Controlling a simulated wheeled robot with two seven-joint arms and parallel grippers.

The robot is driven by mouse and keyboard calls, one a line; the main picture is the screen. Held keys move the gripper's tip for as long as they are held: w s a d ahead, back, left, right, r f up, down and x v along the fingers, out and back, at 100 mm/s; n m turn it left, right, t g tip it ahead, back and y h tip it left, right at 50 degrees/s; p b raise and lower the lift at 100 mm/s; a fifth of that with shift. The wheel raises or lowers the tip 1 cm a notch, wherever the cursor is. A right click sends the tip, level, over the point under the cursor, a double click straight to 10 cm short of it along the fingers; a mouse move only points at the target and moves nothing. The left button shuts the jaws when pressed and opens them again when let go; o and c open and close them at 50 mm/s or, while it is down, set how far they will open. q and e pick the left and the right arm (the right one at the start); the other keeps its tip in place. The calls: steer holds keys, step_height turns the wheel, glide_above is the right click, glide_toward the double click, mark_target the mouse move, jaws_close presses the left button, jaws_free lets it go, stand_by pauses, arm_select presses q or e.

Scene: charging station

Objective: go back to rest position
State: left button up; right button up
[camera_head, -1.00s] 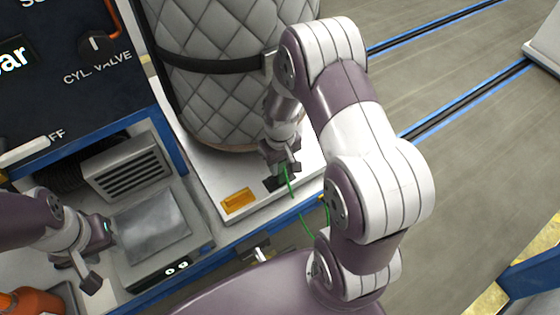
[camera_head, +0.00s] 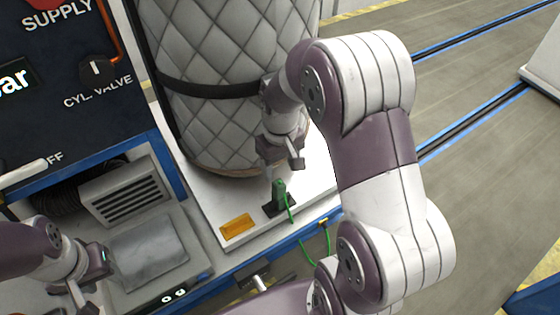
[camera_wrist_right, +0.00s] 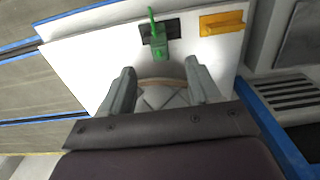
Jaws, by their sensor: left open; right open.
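My right gripper (camera_head: 283,160) is raised in front of the quilted cylinder, above the white platform. In the right wrist view its two fingers (camera_wrist_right: 162,88) stand wide apart with nothing between them. A green clamp (camera_head: 279,192) with a green cable stands on a black base on the white platform, just below the right gripper and apart from it. The clamp also shows in the right wrist view (camera_wrist_right: 160,45), beyond the fingertips. My left gripper (camera_head: 92,282) is at the lower left beside a grey metal box, open, its lower part cut off by the frame edge.
The strapped quilted cylinder (camera_head: 215,120) stands close behind the right gripper. A dark control panel (camera_head: 60,90) with a knob is at the upper left. A yellow-orange plate (camera_head: 237,227) lies on the white platform (camera_head: 215,205).

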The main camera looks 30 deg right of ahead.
steer(key=shift+r, duration=1.1)
steer(key=shift+w, duration=0.1)
